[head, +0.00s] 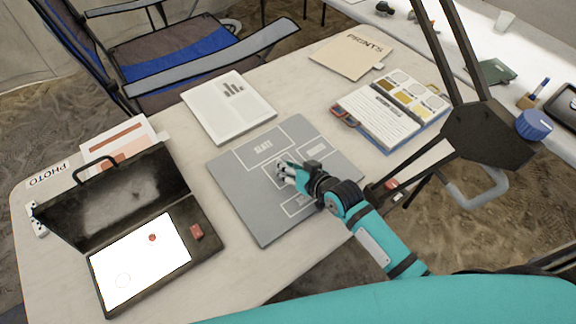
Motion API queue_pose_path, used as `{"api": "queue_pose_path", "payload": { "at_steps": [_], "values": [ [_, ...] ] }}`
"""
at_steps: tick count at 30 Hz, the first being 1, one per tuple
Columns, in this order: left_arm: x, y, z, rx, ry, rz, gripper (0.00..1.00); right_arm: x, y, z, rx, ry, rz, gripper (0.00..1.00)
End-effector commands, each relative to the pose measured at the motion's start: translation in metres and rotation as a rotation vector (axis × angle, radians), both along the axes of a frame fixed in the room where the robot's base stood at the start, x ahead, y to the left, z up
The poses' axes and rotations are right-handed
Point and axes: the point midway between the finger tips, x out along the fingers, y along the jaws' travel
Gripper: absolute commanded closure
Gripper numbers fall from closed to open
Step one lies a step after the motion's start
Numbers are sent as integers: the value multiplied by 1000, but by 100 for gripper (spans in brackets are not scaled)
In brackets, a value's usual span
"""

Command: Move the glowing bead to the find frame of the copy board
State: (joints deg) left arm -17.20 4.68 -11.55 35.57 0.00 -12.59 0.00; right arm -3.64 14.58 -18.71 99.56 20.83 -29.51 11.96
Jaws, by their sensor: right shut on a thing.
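The grey copy board (235,193) lies on the table with white-outlined frames, one labelled at the top and others at right, middle and bottom. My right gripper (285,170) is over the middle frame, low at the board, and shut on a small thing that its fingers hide. I cannot tell whether it touches the board. An open black case with a lit white panel (140,262) stands at the left. A small red round piece (152,237) lies on the panel, and a thin circle outline shows lower on it. My left gripper is not in view.
A printed sheet (228,106), a PRINTS folder (352,53) and a clipboard with colour swatches (390,115) lie behind the board. A black stand (485,130) with a blue knob rises at right.

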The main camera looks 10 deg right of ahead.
Motion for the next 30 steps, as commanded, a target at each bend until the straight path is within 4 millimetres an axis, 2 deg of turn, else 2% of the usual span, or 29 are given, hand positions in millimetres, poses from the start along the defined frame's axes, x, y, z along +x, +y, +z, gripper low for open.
{"api": "queue_pose_path", "payload": {
  "at_steps": [8, 9, 11, 21, 26, 30],
  "values": [
    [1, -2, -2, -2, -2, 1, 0, 0, 0, -3, 0, 1, 0, 93],
    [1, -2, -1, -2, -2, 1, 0, 0, 0, -2, 0, 0, 0, 77],
    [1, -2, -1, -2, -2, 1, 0, 0, 0, -2, 0, 0, 0, 71],
    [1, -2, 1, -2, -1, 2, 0, -1, 0, 2, 0, 0, 0, 71],
    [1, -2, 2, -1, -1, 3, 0, -21, -9, 12, 0, 1, 0, 71],
    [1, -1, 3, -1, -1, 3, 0, -46, -21, 26, -2, 0, 1, 71]
  ]
}}
